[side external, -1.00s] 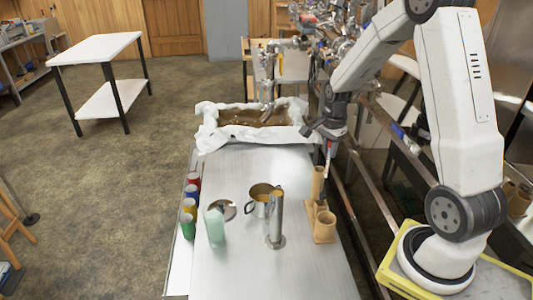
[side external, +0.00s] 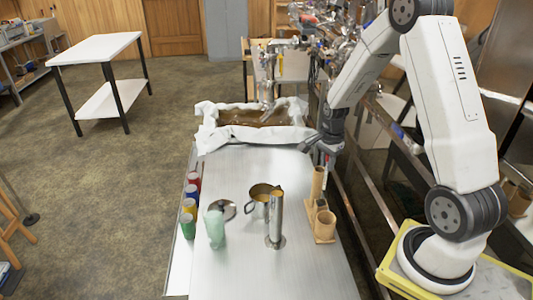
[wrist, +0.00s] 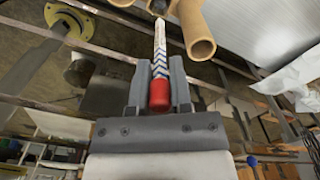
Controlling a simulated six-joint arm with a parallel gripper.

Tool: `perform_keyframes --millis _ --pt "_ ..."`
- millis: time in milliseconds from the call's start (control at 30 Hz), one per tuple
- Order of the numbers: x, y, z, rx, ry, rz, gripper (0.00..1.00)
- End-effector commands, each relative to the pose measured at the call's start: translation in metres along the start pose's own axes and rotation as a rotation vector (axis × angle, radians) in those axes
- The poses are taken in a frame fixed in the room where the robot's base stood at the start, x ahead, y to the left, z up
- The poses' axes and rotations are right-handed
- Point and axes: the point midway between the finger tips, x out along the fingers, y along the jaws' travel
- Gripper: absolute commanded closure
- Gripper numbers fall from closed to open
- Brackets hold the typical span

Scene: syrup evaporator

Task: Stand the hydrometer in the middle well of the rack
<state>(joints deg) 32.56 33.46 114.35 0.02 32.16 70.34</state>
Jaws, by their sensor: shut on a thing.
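My gripper (side external: 327,150) is shut on the hydrometer (side external: 325,179), which also shows in the wrist view (wrist: 160,58) as a thin white stem with blue bands and a red end between the fingers (wrist: 159,92). It points downward, its thin tip away from the fingers. The wooden rack (side external: 323,226) stands at the table's right edge, with a taller tube (side external: 317,184) at the back and lower wells in front. The hydrometer's tip is close to the rack beside the tall tube. I cannot tell whether the tip is inside a well.
A metal cylinder (side external: 275,222), a metal mug (side external: 259,207) and a greenish cup (side external: 214,228) stand left of the rack. Several coloured jars (side external: 190,207) line the left edge. A cloth-lined pan (side external: 255,115) lies behind. The table's (side external: 245,172) back half is clear.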

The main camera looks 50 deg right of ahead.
Motion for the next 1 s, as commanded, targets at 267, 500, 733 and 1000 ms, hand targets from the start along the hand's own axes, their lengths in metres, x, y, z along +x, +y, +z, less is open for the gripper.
perform_keyframes --millis 267,500,733,1000 --pt "0.014 0.0 0.0 0.0 0.0 0.001 1.0" --pt "0.024 0.0 0.0 0.0 0.0 0.001 1.0" --pt "0.028 0.0 0.0 0.0 0.0 0.0 1.0" --pt "0.028 0.0 0.0 0.0 0.0 0.0 1.0"
